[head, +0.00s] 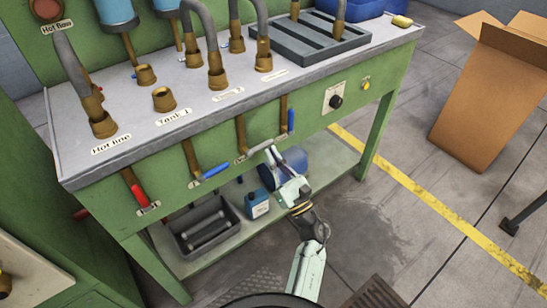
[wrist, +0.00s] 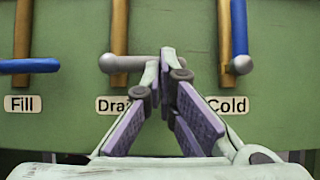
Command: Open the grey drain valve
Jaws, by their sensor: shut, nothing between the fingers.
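The grey drain valve handle (wrist: 128,62) lies level across its upright brass pipe (wrist: 119,25), above the "Drain" label (wrist: 112,104) in the wrist view. In the head view the grey handle (head: 252,150) sits on the front of the green bench. My gripper (wrist: 161,62) is shut and empty, with its fingertips at the right part of the grey handle. They hide part of that end, and I cannot tell whether they touch it. In the head view my gripper (head: 271,151) is in front of the bench at the handle's right end.
The blue "Fill" handle (wrist: 28,66) lies level to the left. The blue "Cold" handle (wrist: 239,35) stands upright along its pipe close on the right. A red handle (head: 139,194) is farther left. A lower shelf holds a grey bin (head: 184,246). Open floor lies right of the bench.

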